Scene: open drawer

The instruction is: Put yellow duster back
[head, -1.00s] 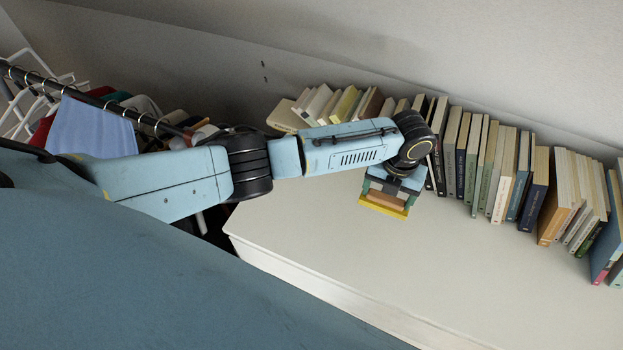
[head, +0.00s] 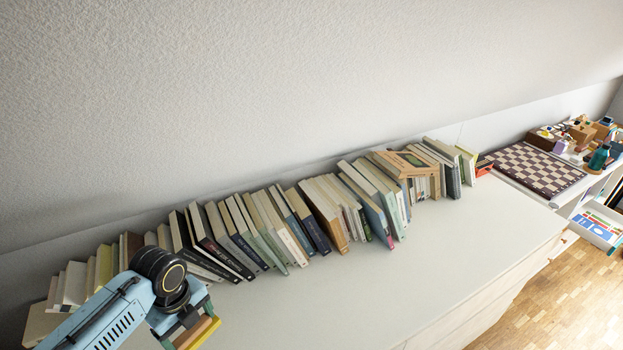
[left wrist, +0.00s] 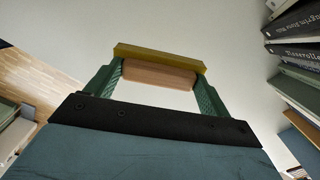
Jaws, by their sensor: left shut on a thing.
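My left gripper (head: 185,325) is at the bottom left of the head view, above the white top (head: 340,300), near the left part of the book row. In the left wrist view its two green fingers (left wrist: 158,80) are shut on the yellow duster (left wrist: 160,56). The duster has a wooden block between the fingers and a yellow strip beyond the fingertips. The duster (head: 208,334) also shows in the head view, partly hidden by the gripper. I cannot tell whether it touches the white top. My right gripper is in neither view.
A long row of leaning books (head: 290,225) runs along the wall, with a wooden frame-like object (head: 403,162) on it. A checkered board (head: 537,168) and small items lie at the far right. The white top in front of the books is clear. Wooden floor (head: 560,290) shows at the lower right.

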